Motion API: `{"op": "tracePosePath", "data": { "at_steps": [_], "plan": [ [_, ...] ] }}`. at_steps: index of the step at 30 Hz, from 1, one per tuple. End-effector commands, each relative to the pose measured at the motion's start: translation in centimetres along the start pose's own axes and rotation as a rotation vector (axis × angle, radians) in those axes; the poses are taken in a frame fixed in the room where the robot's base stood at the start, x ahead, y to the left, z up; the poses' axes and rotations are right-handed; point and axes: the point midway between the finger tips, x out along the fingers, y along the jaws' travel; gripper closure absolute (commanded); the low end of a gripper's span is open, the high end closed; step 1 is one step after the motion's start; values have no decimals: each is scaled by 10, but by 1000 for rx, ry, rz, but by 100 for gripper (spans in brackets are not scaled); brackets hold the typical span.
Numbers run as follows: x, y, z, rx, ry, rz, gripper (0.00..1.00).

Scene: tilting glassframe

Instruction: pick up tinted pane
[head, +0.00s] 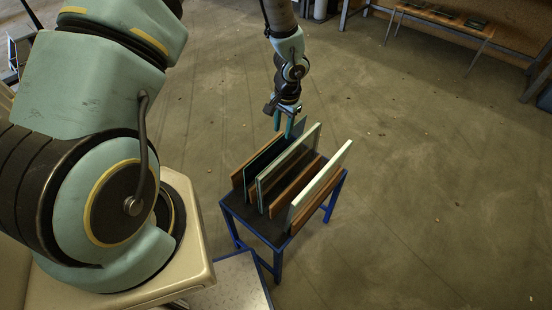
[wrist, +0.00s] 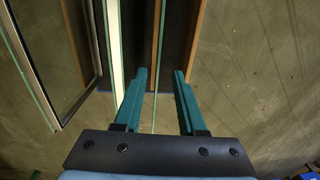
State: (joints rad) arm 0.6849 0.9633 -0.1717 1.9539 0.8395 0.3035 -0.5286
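A dark pane, which looks like the tinted pane (head: 262,158), stands upright at the left of the rack on a small blue-legged table. My gripper (head: 289,126) is above the far end of the panes, pointing down. In the wrist view its two teal fingers (wrist: 161,95) are apart. A thin greenish edge (wrist: 160,68) runs in the gap between them, beside a wooden strip; I cannot tell for certain that it is the tinted pane. No contact with the fingers shows.
A framed pane (head: 287,165) stands just right of the dark one, and a pale pane (head: 321,184) stands further right. Wooden dividers (head: 282,200) rise between them from the dark table top (head: 243,212). The floor around the table is clear; a bench (head: 440,18) stands at the back.

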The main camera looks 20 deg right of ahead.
Motion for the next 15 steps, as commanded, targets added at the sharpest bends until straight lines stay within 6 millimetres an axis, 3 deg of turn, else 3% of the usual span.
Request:
{"op": "tracePosePath", "data": {
  "at_steps": [15],
  "plan": [
    [51,3,6,1,-4,-1,60]
  ]
}}
